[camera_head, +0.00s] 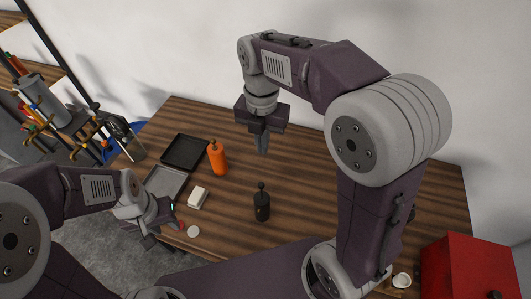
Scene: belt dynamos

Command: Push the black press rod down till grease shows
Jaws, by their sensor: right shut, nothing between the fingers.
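A small black container (262,208) stands upright on the striped wooden table, with a thin black press rod (261,187) and round knob rising from its top. I see no grease on or around it. My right gripper (262,150) points down, shut and empty, in the air above the table; in the picture it is above the knob and apart from it. My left gripper (172,220) is low at the table's front left edge, beside a small red and green item (181,224). Its fingers are too small to read, and I cannot tell whether it holds that item.
An orange bottle (218,160) stands left of the black container. A white block (198,197), a pale disc (193,231), a black tray (184,152) and a grey tray (158,181) are further left. A red box (470,268) is at front right. The table right of the container is bare.

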